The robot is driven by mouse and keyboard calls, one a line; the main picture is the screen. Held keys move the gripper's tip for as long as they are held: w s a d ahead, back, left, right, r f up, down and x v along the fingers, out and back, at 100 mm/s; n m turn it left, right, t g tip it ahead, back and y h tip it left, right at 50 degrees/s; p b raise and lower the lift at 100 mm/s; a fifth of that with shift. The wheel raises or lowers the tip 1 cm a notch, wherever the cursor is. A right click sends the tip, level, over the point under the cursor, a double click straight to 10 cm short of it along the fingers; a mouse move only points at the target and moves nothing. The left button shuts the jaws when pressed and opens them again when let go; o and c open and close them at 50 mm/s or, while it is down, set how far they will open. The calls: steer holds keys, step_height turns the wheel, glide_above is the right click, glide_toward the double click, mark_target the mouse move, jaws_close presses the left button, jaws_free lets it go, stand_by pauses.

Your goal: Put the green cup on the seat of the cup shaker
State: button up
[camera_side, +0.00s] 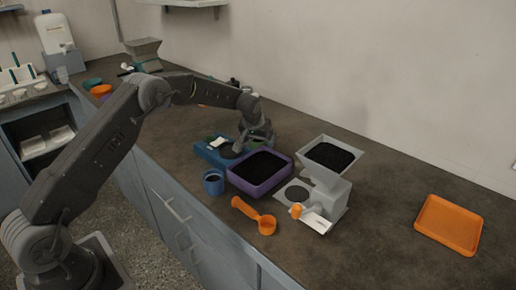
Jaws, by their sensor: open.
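A blue device (208,154), which looks like the cup shaker, stands on the counter left of the purple tray. It has a white patch and a dark round area on top that may be its seat. My gripper (245,150) is low at its right side, pointing down, with open jaws. I cannot tell whether anything is between the fingers. No green cup shows clearly near it. A teal-green object (92,83) lies at the far left, too small to identify surely. A blue cup (213,183) stands in front of the device.
A purple tray (236,181) of dark grains stands close to my gripper. An orange tray (449,224) lies far right. An orange cup (102,91) is far left. The right counter has free room.

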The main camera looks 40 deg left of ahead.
steer(key=shift+w+f, duration=0.1)
steer(key=shift+f, duration=0.05)
steer(key=c, duration=1.1)
